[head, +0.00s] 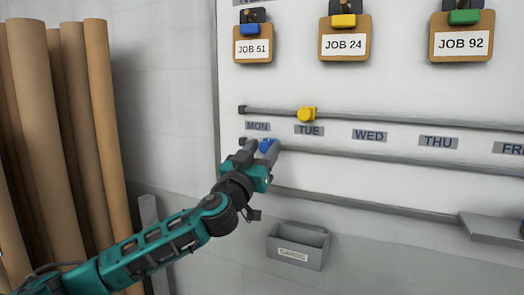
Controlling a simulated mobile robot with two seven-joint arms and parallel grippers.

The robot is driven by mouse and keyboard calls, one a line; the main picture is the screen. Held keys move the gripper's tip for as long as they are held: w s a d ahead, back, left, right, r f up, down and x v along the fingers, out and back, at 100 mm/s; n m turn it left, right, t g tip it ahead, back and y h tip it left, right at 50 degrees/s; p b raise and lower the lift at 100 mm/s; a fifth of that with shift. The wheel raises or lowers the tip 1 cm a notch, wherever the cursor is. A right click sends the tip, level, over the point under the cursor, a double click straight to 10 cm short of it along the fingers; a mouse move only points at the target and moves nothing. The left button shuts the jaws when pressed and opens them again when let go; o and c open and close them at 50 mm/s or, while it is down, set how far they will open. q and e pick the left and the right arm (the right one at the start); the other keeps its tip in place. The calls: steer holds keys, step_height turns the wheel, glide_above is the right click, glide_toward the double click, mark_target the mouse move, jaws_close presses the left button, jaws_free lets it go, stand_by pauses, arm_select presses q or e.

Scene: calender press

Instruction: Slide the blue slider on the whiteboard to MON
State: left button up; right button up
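The blue slider (266,146) is on the middle rail of the whiteboard, below the right end of the MON label (257,126). My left gripper (262,148) is at the rail, its fingers spread apart on either side of the blue slider. The right finger looks close to or touching the slider; contact is hard to tell. The gripper partly hides the slider's lower part and the rail. My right gripper is not in view.
A yellow slider (307,114) sits on the upper rail above the TUE label (309,130). WED, THU and FRI labels follow to the right. Job clipboards hang above. A grey bin (298,246) is below the board. Tall brown rolls (76,110) stand at left.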

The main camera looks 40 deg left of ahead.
arm_select(q)
jaws_close()
stand_by(0.3)
steer(key=shift+a+f+b, duration=0.2)
steer(key=shift+a+b, duration=0.15)
steer(key=a+b, duration=0.1)
steer(key=s+a+b, duration=0.1)
steer(key=a, duration=0.1)
steer(key=shift+a+r, duration=0.2)
steer(key=shift+a, duration=0.1)
